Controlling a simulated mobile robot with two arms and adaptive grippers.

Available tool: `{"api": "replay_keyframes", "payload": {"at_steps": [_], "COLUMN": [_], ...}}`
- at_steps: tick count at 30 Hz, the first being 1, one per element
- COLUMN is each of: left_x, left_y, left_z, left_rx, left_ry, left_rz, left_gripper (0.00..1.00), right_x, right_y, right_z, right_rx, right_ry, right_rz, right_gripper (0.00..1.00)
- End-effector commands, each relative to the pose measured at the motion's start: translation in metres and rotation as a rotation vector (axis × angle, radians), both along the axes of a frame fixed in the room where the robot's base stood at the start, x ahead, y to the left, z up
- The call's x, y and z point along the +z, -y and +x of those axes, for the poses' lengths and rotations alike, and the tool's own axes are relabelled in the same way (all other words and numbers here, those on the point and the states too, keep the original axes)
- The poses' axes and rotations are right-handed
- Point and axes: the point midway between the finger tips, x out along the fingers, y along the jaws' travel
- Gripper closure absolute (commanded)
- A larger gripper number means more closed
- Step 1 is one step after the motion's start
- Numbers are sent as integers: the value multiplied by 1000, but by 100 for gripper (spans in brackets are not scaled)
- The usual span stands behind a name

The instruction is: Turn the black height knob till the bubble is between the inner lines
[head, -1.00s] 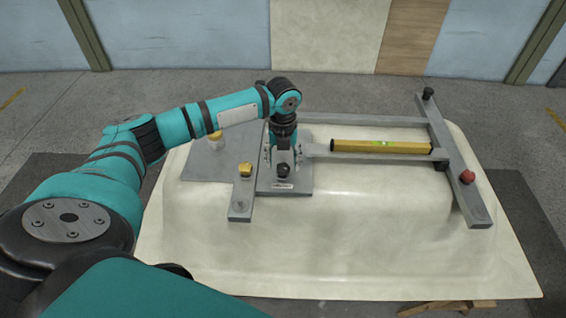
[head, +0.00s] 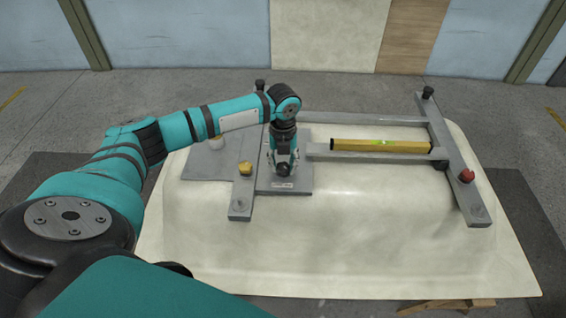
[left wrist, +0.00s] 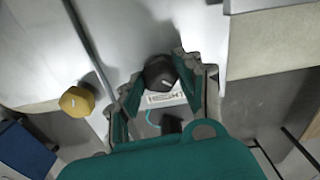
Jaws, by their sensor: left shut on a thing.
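The black height knob (left wrist: 160,72) has a white pointer line on top and stands beside a white label plate (left wrist: 166,98). My left gripper (left wrist: 161,80) points down over it, with a finger on each side, shut on the knob. In the head view my left gripper (head: 284,170) covers most of the knob. The yellow spirit level (head: 350,145) lies on the grey frame to the right. Its green vial (head: 382,142) shows, but the bubble and lines are too small to read. My right gripper is not in view.
The grey metal frame (head: 350,118) rests on the cream bathtub shell (head: 350,230). A yellow knob (head: 245,168), a red knob (head: 466,175), a white knob (head: 216,142) and a black knob (head: 428,92) stand up from the fixture. The front of the shell is clear.

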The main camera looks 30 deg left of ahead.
Motion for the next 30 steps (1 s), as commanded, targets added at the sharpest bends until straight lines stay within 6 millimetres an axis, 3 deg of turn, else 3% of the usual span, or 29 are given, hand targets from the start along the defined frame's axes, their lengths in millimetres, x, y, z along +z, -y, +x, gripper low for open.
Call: {"api": "replay_keyframes", "payload": {"at_steps": [9, 20, 21, 25, 30], "left_x": [4, 1, 1, 1, 0], "left_y": [0, -1, 0, 0, 0], "left_z": [0, 0, 1, 0, 0], "left_rx": [235, 278, 278, 277, 277], "left_ry": [-3, 1, 1, 1, 0], "left_rz": [-1, -1, -1, -1, 0], "left_gripper": [97, 97, 61, 44, 42], "right_x": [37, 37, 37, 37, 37], "right_y": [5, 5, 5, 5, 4], "right_z": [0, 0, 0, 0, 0], "right_rx": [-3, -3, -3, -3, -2], "right_ry": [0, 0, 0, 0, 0], "right_rz": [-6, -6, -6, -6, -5], "right_gripper": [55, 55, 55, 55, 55]}}
